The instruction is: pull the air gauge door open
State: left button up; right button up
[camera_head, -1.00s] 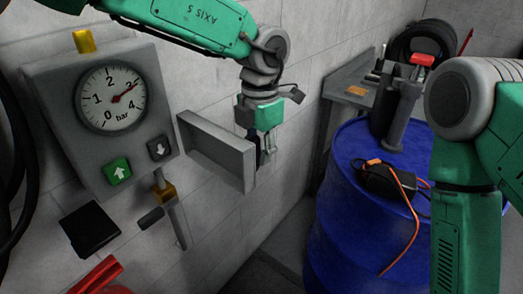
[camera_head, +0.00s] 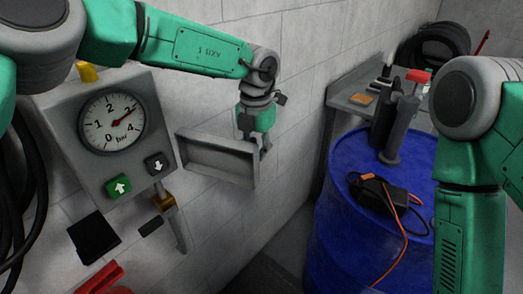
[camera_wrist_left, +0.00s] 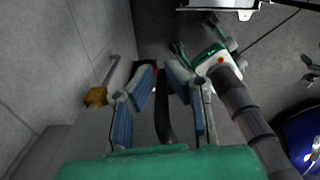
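The air gauge box (camera_head: 85,165) with its round bar dial (camera_head: 111,122) is on the wall at the left in the head view. Its grey door (camera_head: 215,158) stands swung open to the right of the box, its hollow, rimmed inside facing the camera. My left gripper (camera_head: 265,150) points down at the door's far right end, partly behind it. I cannot tell whether it touches the door. In the left wrist view its two blue-grey fingers (camera_wrist_left: 162,85) are apart, with no door between them. My right gripper is out of view; only my right arm shows.
A blue drum (camera_head: 340,215) with a black device (camera_head: 385,193) and an orange cable stands to the right. A grey shelf (camera_head: 350,92) is behind it. A green up button (camera_head: 118,186) and a dark down button (camera_head: 157,164) sit below the dial.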

pick_arm(q)
jog(key=o, duration=0.4)
jog(key=shift+a, duration=0.4)
notch_tip(320, 180, up, 12)
jog(key=shift+d, duration=0.4)
